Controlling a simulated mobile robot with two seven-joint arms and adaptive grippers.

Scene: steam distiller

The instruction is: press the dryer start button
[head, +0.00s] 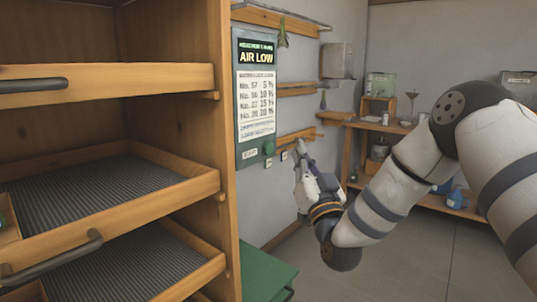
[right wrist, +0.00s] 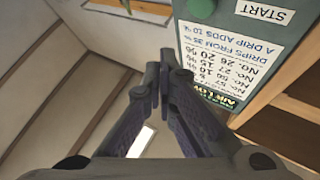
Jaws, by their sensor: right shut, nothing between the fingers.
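In the right wrist view the panel appears upside down; the button (right wrist: 201,9) is at the top, beyond the shut fingertips (right wrist: 167,62). My left gripper is not in view.
The wooden cabinet (head: 226,120) with pull-out mesh trays (head: 110,190) and dark handles fills the left. A green surface (head: 265,268) is low beside it. Wall shelves (head: 297,89) and a wooden bench (head: 375,125) stand farther back. Grey floor (head: 410,260) is open at lower right.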

